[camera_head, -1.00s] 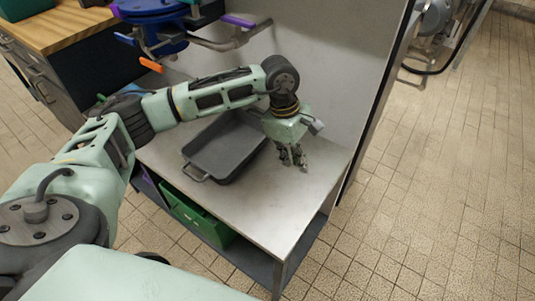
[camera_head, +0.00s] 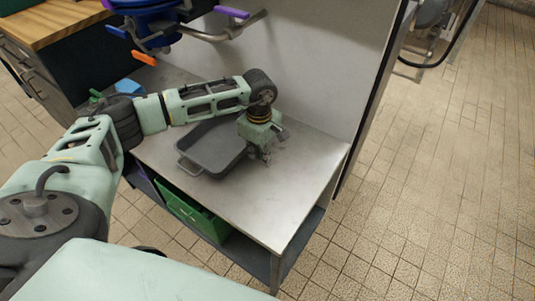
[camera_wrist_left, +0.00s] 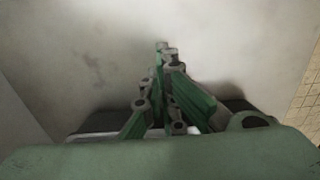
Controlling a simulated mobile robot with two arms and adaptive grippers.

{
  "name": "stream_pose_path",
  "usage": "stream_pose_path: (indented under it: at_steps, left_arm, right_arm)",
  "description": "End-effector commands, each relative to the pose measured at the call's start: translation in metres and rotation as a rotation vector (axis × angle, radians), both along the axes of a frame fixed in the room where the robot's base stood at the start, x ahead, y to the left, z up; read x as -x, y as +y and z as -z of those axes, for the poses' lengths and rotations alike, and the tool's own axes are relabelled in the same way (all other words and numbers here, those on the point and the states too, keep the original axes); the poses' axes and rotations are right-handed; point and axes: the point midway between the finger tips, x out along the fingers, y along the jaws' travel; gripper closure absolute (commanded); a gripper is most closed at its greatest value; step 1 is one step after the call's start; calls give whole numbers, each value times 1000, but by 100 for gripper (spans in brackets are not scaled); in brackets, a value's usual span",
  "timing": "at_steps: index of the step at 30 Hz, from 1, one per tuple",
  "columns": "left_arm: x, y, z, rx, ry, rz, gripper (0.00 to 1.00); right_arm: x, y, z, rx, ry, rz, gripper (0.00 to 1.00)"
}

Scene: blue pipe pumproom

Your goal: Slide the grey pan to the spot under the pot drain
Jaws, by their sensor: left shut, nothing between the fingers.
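The grey pan (camera_head: 208,158) is a shallow rectangular tray with a handle at its near left side, lying on the metal table (camera_head: 265,212). My left forearm crosses over its far part and hides it. My left gripper (camera_head: 266,160) points down just right of the pan, close to its right wall; I cannot tell whether it touches. Its fingers are shut and empty, also in the left wrist view (camera_wrist_left: 163,48). The blue pot (camera_head: 152,22) stands above the table's far left, with an orange-handled valve (camera_head: 143,57) below it. My right gripper is not in view.
A green crate (camera_head: 198,215) sits on the shelf under the table. A small blue thing (camera_head: 127,87) lies at the table's far left. A wall panel (camera_head: 310,70) closes the table's back. The table right of my gripper is clear.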

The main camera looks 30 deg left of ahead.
Motion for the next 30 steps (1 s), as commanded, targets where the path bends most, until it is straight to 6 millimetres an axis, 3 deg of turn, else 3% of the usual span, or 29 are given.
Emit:
stream_pose_path:
  at_steps: [17,20,30]
  left_arm:
    - [-1,16,0,-1,-1,-2,100]
    - [-3,35,2,-2,0,-7,100]
    - [-10,129,1,-1,-1,-7,100]
  right_arm:
    - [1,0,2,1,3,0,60]
    - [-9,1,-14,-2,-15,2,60]
    - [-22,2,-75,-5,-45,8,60]
